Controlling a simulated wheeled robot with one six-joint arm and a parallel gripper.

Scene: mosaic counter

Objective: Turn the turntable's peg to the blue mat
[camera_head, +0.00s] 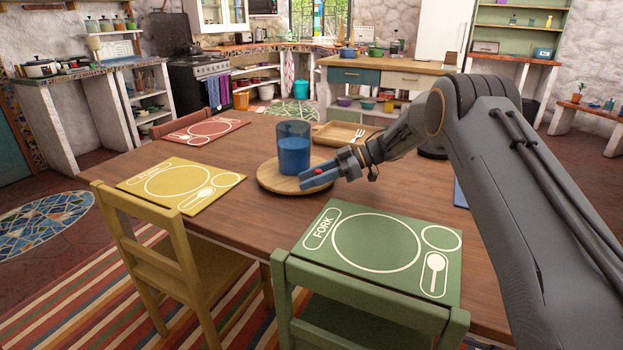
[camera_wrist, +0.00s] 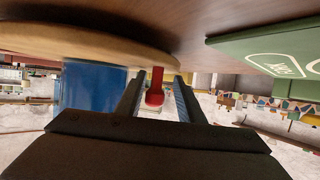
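The round wooden turntable (camera_head: 268,181) lies on the table, with a blue cup (camera_head: 293,152) standing on it. Its red peg (camera_head: 318,171) shows between the blue-padded fingers of my gripper (camera_head: 318,178), at the turntable's right side. In the wrist view, which is upside down, the red peg (camera_wrist: 156,88) sits between the two fingers with gaps beside it, so my gripper (camera_wrist: 158,85) looks open around it. The blue cup (camera_wrist: 92,88) is close beside one finger. A sliver of the blue mat (camera_head: 460,194) shows at the right; my arm hides the rest.
A green mat (camera_head: 330,262) lies in front, a yellow mat (camera_head: 150,186) at left and a red mat (camera_head: 188,138) behind. Yellow (camera_head: 140,215) and green (camera_head: 368,300) chairs stand at the table's edges.

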